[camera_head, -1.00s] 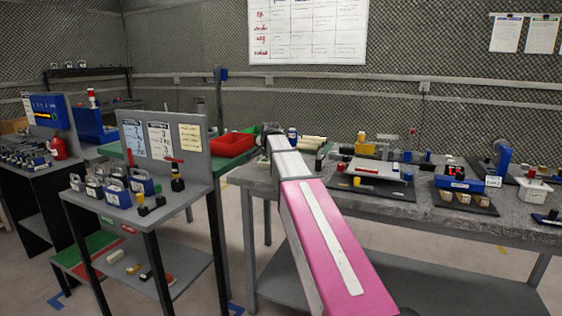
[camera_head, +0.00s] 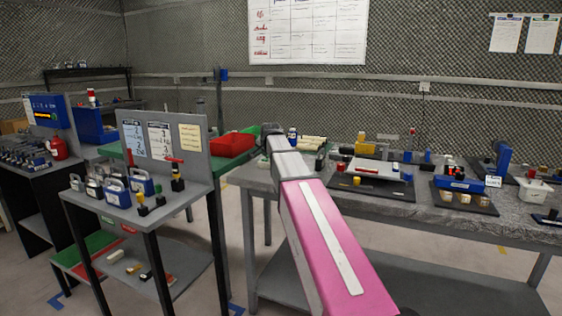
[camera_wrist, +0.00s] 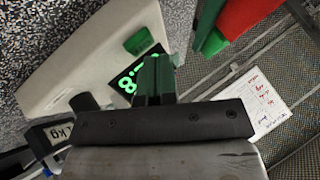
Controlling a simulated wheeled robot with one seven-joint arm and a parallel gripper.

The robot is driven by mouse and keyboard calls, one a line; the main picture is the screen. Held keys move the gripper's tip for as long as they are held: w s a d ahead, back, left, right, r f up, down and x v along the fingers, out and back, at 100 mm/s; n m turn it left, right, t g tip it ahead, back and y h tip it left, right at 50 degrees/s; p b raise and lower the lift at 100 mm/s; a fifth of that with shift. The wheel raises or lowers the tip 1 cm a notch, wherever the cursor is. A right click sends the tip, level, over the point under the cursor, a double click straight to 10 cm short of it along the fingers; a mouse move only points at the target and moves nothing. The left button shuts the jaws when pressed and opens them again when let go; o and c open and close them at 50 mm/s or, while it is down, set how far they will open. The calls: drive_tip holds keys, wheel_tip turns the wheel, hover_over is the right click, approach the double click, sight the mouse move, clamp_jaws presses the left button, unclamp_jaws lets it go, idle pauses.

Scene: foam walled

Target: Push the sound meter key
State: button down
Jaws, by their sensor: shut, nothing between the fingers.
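In the wrist view a pale device (camera_wrist: 65,62) has a dark display with bright green digits (camera_wrist: 128,84), a raised green key (camera_wrist: 140,41) and a dark round knob (camera_wrist: 83,102). It may be the sound meter, but I read no name on it. My gripper (camera_wrist: 156,68) is shut and empty, its fingers in front of the display and covering part of it. The green key is just beyond and left of the fingertips. I cannot tell whether they touch the device. In the head view my arm hides most of this spot.
A red bin (camera_head: 232,146) stands left of my arm's end. A long grey bench (camera_head: 420,222) with several devices extends right. A label reading kg (camera_wrist: 62,132) shows beside the device.

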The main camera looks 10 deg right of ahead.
drive_tip(key=shift+r, duration=0.15)
drive_tip(key=shift+r, duration=2.95)
